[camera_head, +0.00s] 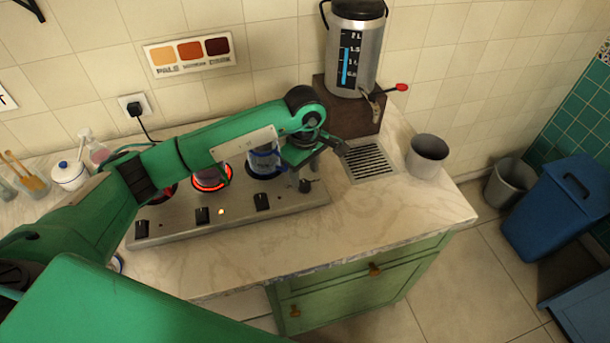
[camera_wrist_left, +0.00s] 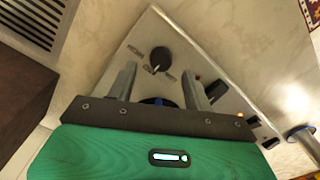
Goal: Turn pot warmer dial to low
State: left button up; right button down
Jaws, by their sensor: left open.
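The pot warmer (camera_head: 230,218) is a long metal unit on the marble counter. Its round black dial (camera_head: 305,185) is at the right end of the panel. The dial also shows in the wrist view (camera_wrist_left: 161,60), with a light pointer line and small labels around it that I cannot read. My left gripper (camera_head: 318,158) is open and empty above this end of the warmer. In the wrist view its two fingers (camera_wrist_left: 160,84) are spread, with the dial just beyond and between their tips. I see no contact. My right gripper is out of view.
Black switches (camera_head: 202,215) line the panel's front. A drain grate (camera_head: 368,160), a grey cup (camera_head: 427,155) and a samovar (camera_head: 354,50) are to the right.

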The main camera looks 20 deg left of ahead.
aim_at(305, 183)
pick_arm(q)
notch_tip(305, 183, down, 2)
jog(key=shift+s+f, duration=0.1)
jog(key=shift+f, duration=0.05)
jog(key=shift+f+p, duration=0.3)
jog(key=shift+f, duration=0.3)
jog(key=c, duration=1)
jog(key=shift+o, duration=0.2)
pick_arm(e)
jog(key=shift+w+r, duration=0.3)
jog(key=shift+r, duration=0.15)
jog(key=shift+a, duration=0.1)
